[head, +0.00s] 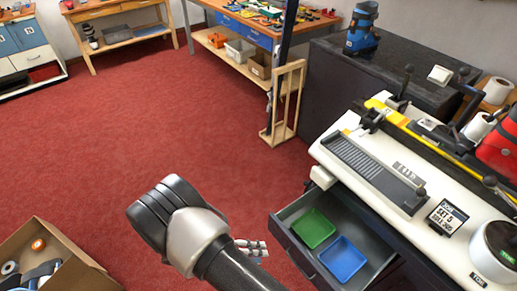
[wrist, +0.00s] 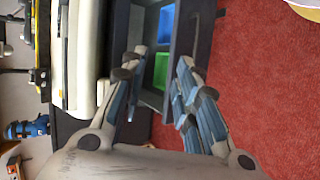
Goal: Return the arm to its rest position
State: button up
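My arm reaches across the lower middle of the head view, and my gripper (head: 252,247) shows only in part behind the arm, just left of the open drawer. In the wrist view my gripper (wrist: 158,66) has its two fingers apart with nothing held between them. The open drawer (head: 291,211) holds a green tray (head: 312,229) and a blue tray (head: 343,259). Beyond the fingers in the wrist view the same green tray (wrist: 160,72) and blue tray (wrist: 166,24) show inside the drawer.
The white-topped bench (head: 340,160) with a grey ridged plate (head: 372,163) stands right. A cardboard box (head: 75,268) with several items sits lower left. A wooden rack (head: 284,105) stands beside the dark cabinet (head: 330,80). The red floor (head: 130,120) in the middle is clear.

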jog(key=w+d+r+m+g+y, duration=0.1)
jog(key=d+r+g+y, duration=0.2)
jog(key=r, duration=1)
jog(key=w+d+r+m+y, duration=0.1)
jog(key=d+r+m+y, duration=0.2)
jog(key=r, duration=0.9)
jog(key=s+d+r+t+y, duration=0.5)
jog(key=s+d+r, duration=0.4)
jog(key=s+r, duration=0.4)
jog(key=shift+d+r+n+y, duration=0.2)
jog(key=shift+r+n+y, duration=0.15)
jog(key=shift+r, duration=0.2)
